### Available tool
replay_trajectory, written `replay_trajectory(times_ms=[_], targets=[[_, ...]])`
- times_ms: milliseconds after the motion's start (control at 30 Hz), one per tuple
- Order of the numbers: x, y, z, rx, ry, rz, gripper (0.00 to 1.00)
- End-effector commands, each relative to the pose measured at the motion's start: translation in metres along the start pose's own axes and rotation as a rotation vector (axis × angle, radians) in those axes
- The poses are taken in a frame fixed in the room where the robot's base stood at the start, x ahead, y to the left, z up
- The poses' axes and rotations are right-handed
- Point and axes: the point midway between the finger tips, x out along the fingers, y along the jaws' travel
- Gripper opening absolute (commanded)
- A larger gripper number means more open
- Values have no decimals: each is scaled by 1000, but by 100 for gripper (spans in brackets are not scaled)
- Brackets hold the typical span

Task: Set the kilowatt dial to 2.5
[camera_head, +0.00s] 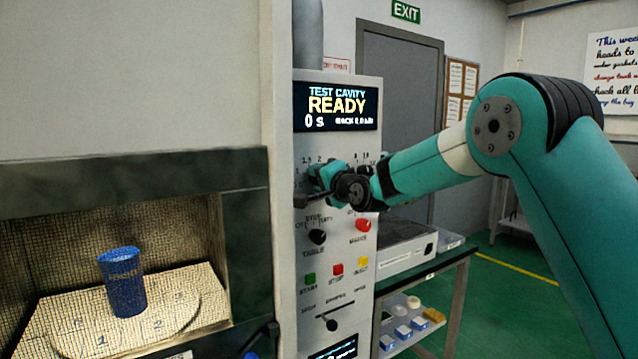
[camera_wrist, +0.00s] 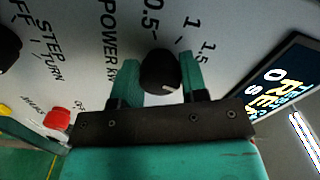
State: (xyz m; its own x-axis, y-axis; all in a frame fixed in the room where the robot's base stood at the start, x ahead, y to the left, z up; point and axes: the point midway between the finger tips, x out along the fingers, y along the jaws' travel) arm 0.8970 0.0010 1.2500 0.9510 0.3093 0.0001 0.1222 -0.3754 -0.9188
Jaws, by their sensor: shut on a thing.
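The kilowatt dial is a round black knob (camera_wrist: 160,72) beside the lettering "POWER KW" in the wrist view. Scale marks 0.5, 1 and 1.5 show near it; 2.5 cannot be made out. A short pale mark shows on the knob's lower right. My gripper (camera_wrist: 158,80) has one teal finger on each side of the knob and is shut on it. In the head view my gripper (camera_head: 326,182) is at the upper panel, below the "READY" display (camera_head: 336,107), and hides the dial.
Below the gripper are a black knob (camera_head: 317,237), a red knob (camera_head: 362,225), green (camera_head: 309,279), red (camera_head: 337,270) and yellow (camera_head: 362,263) buttons, and a slider (camera_head: 331,325). A blue cup (camera_head: 122,283) stands in the cavity at left. A side table (camera_head: 458,300) stands right of the panel.

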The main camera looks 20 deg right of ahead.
Motion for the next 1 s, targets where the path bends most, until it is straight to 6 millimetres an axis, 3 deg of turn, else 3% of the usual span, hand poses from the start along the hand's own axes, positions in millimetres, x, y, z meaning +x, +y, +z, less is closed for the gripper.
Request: replay_trajectory(times_ms=[600, 1000], targets=[[0, 0, -1, 572, 1, 2, 16], [0, 0, -1, 813, 2, 2, 16]])
